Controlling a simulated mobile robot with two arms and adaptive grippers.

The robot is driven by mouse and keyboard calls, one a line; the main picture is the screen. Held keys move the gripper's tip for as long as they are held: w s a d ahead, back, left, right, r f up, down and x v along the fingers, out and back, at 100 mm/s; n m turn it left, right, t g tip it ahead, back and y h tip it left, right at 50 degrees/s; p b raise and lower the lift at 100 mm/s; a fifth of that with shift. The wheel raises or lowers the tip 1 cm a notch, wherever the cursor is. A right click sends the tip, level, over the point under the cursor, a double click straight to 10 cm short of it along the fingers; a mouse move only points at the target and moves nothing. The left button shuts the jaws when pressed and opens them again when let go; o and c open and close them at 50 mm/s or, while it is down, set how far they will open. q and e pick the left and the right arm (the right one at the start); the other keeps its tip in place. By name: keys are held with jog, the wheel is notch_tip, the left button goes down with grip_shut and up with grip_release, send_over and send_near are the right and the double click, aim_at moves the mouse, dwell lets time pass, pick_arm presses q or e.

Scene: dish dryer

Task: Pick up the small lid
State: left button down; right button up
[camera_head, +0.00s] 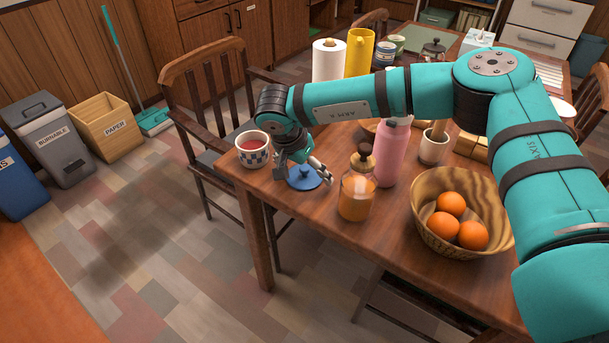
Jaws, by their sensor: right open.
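The small lid (305,179) is a flat blue disc with a knob on top. It lies on the wooden table (300,204) near its left corner. My right gripper (304,172) is open, its fingers pointing down around the lid, one to the left and one to the right of the knob. I cannot tell whether the fingers touch it. My left gripper is not in the view.
A checkered cup (253,150) with red liquid stands just left of the lid. A corked orange jar (357,197) and a pink bottle (391,152) stand close on the right. A bowl (428,204) holds oranges. A chair (213,85) stands at the table's left side.

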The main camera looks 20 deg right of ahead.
jog(key=c, duration=0.9)
jog(key=shift+r, duration=0.1)
